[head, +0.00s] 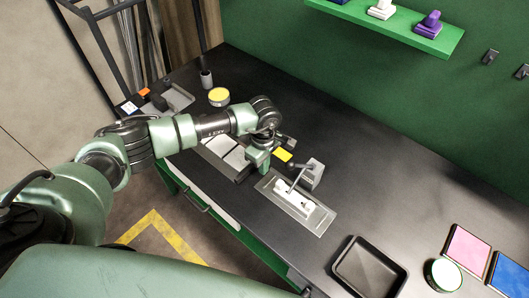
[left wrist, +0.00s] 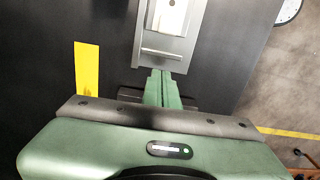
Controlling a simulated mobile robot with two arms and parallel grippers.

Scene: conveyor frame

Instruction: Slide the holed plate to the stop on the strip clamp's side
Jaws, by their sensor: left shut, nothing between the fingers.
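The holed plate looks to be the small white piece (head: 293,195) in a shallow silver tray-like fixture (head: 318,221) on the black bench. Its end shows at the top of the left wrist view (left wrist: 172,14), with a small dark mark on it. A grey upright block with a lever (head: 313,173) stands at the fixture's far side; I cannot tell for sure whether it is the strip clamp. My left gripper (head: 259,170) points down by the fixture's left end, apart from the white piece. Its green fingers (left wrist: 160,76) are shut and empty, close to the silver fixture end (left wrist: 163,55).
A yellow card (head: 283,155) lies behind the gripper, also in the wrist view (left wrist: 88,67). A black tray (head: 343,277) is at the front right, with a round green-rimmed tin (head: 444,274) and pink (head: 467,249) and blue pads beyond. The bench's back right is clear.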

